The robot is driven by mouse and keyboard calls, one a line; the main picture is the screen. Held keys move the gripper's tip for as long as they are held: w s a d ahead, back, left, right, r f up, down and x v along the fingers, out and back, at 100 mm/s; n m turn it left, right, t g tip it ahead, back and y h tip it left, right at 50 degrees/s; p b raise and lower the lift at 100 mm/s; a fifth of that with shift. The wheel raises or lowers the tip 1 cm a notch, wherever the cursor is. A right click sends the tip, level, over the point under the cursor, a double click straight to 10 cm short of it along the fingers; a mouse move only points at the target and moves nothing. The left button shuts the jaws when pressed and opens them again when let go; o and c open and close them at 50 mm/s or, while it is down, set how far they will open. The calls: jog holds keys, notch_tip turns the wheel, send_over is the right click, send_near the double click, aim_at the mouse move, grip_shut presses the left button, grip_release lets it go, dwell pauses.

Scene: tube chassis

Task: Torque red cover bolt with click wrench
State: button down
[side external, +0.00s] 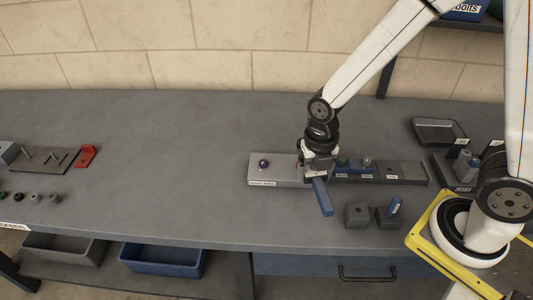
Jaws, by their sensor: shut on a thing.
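My gripper (318,172) points down over the grey fixture block (268,170) at the middle right of the bench. It is shut on a blue bar-shaped handle (323,198), which looks like the click wrench. The handle sticks out toward the bench's front edge; its other end is hidden by my gripper. A red bracket-like part (86,155) lies at the far left of the bench, well away from my gripper. I cannot make out a red cover bolt in this view.
Small knobs stand on the fixture row, one dark knob (263,163) left of my gripper. A black tray (438,131) lies at the right. The bench's middle left is clear.

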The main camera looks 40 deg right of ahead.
jog(key=shift+w+d+f, duration=0.25)
jog(key=shift+w+f, duration=0.25)
jog(key=shift+f, duration=0.15)
jog(key=shift+f, duration=0.2)
jog(key=shift+f, duration=1.35)
jog(key=shift+f, duration=1)
grip_release()
jog(key=shift+r, duration=0.1)
jog(key=shift+r, duration=3.85)
